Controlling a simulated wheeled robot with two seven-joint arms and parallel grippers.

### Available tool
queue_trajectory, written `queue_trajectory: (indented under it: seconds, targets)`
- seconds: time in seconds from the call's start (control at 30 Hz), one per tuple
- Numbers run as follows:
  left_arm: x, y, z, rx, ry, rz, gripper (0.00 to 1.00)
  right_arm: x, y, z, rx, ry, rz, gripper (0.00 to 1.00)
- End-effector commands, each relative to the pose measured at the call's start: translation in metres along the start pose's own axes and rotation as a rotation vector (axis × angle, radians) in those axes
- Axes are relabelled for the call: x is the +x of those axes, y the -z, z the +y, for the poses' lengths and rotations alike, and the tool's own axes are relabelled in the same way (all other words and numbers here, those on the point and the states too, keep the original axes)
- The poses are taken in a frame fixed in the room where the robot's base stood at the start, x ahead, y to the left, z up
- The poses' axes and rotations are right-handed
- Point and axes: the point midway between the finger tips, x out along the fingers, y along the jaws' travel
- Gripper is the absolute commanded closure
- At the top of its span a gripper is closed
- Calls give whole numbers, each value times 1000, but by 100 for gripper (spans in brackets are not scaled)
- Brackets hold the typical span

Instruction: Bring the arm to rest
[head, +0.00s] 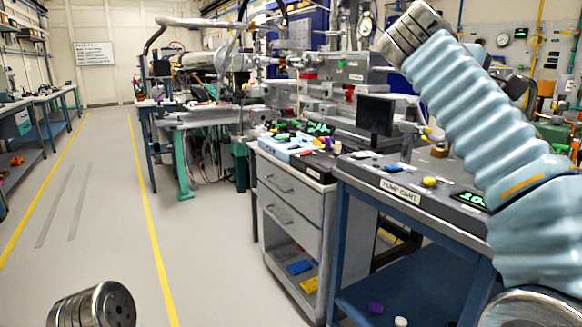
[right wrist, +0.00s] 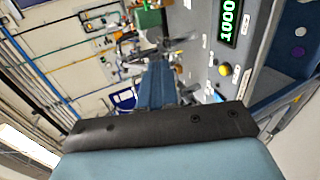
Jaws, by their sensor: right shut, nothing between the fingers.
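My right arm (head: 485,110) rises from the lower right of the head view, light blue and ribbed. It stands over the right end of the benches and ends in a metal joint (head: 412,35) near the top. No right fingertips can be made out there. In the right wrist view my right gripper (right wrist: 157,72) shows as blue fingers together beyond a black bar, with nothing held. The fingers point toward the wall side, apart from the bench top. A metal joint of mine (head: 95,305) shows at the lower left of the head view; no left gripper is visible.
A blue bench marked PUMP CART (head: 400,192) stands below my right arm, with a lit display and a yellow knob (head: 429,182). A grey drawer cabinet (head: 290,205) adjoins it. Beamline equipment fills the centre back. The floor (head: 100,200) at left is clear.

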Motion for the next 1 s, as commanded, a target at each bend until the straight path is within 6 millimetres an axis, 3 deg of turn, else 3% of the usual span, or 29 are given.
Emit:
queue_trajectory:
  seconds: [0.37,0.57,0.67,0.77,0.9,1.0]
  targets:
    - [0,0,1,2,-1,0,28,26,50,-38,-79,28,64,100]
    - [0,0,1,2,-1,0,28,52,94,-84,-145,75,131,100]
    - [0,0,1,2,-1,0,28,69,120,-120,-181,117,175,100]
    - [0,0,1,2,-1,0,28,91,148,-172,-222,187,228,100]
    - [0,0,1,2,-1,0,28,124,181,-270,-256,335,307,100]
    - [0,0,1,2,-1,0,28,142,192,-345,-257,460,349,100]
